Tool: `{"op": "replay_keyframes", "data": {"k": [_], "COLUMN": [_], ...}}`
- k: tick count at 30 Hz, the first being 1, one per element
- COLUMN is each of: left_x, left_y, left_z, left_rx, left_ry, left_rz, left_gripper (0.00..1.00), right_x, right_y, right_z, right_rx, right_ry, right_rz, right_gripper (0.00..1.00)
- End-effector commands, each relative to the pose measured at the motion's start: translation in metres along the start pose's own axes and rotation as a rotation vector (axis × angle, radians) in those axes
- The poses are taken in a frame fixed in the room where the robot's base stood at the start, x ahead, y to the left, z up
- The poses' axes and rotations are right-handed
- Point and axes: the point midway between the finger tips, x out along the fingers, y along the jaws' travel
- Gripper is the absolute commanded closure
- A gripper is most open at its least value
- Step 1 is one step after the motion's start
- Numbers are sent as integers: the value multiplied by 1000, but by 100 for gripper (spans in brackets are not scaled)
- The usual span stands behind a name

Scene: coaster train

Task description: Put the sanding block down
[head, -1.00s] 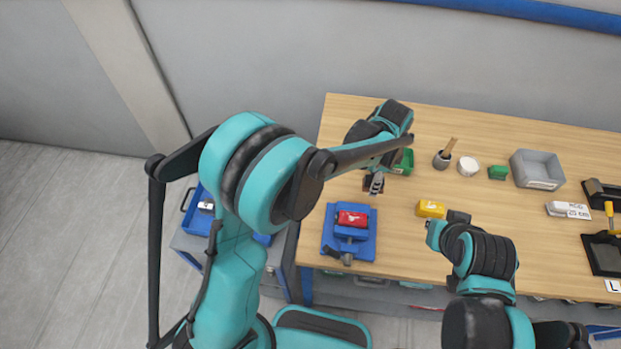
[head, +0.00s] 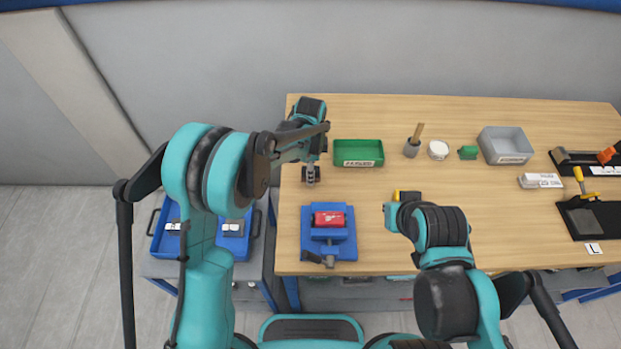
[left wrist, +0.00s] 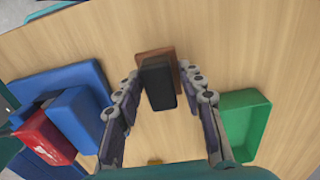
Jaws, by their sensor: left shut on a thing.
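The sanding block (left wrist: 158,86), dark on top with a brown base, is between the fingers of my left gripper (left wrist: 160,84) in the left wrist view. The gripper is shut on it. In the head view my left gripper (head: 311,180) points down over the left end of the wooden table, left of the green tray. The block is hard to make out there, and I cannot tell whether it touches the table. My right gripper (head: 407,196) is low over the table's middle, beside a mostly hidden yellow thing (head: 397,196); its fingers cannot be made out.
A blue fixture (head: 345,248) holding a red block (head: 328,219) stands close in front of my left gripper. A brush cup (head: 411,148), white jar (head: 438,150) and grey bin (head: 507,158) stand farther right. Bare wood surrounds the left gripper.

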Motion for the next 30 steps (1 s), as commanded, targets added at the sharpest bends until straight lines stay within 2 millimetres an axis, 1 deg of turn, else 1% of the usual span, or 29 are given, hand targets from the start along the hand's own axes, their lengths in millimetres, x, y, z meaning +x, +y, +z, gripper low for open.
{"op": "replay_keyframes", "data": {"k": [4, 7, 14, 18, 19, 20, 21, 30], "left_x": [23, 36, 36, 40, 40, 40, 39, 38], "left_y": [0, 0, 0, 0, 0, 0, 0, 0], "left_z": [0, 0, 0, 0, 0, 0, 0, 0], "left_rx": [0, 0, 0, 0, 0, 0, 0, 0], "left_ry": [0, 0, 0, 0, 0, 0, 0, 0], "left_rz": [0, 0, 0, 0, 0, 0, 0, 0], "left_gripper": [93, 93, 93, 93, 59, 51, 41, 41], "right_x": [6, 8, 7, 11, 11, 10, 10, 9], "right_y": [0, 0, 0, 0, 0, 0, 0, 0], "right_z": [4, 6, 5, 8, 8, 7, 7, 7], "right_rx": [0, 0, 0, 0, 0, 0, 0, 0], "right_ry": [0, 0, 0, 0, 0, 0, 0, 0], "right_rz": [0, 0, 0, 0, 0, 0, 0, 0], "right_gripper": [100, 100, 100, 100, 100, 100, 100, 100]}}
